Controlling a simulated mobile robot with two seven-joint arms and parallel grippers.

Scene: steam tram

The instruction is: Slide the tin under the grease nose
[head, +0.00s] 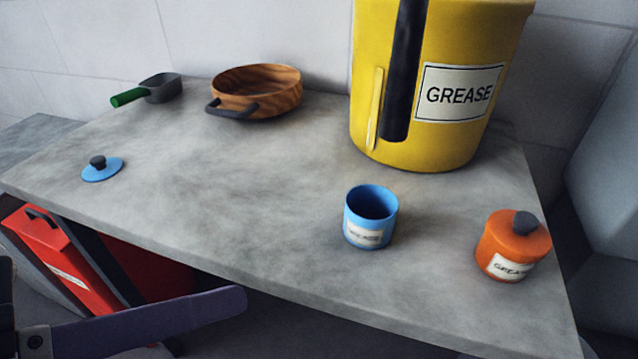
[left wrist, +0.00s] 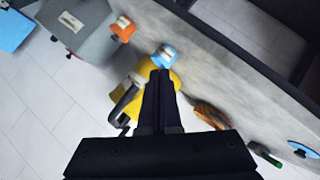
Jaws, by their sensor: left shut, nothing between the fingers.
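A blue open tin (head: 370,217) with a pale label stands upright on the grey table, its lid off. The big yellow grease drum (head: 480,30) stands behind it. A black bar, seemingly the nose (head: 403,70), hangs down its front; the tin is nearer the front edge, apart from it. The blue tin (left wrist: 166,56) and drum (left wrist: 175,78) also show in the left wrist view. My left gripper (head: 240,299) is shut and empty in front of the table's front edge, left of the tin; its fingers (left wrist: 160,74) show in the left wrist view.
An orange lidded tin (head: 505,250) stands right of the blue tin. A blue lid (head: 102,170) lies at the left. A wooden pan (head: 258,88) and a green-handled scoop (head: 160,87) stand at the back. The table's middle (head: 230,170) is clear. Red boxes (head: 55,255) are below.

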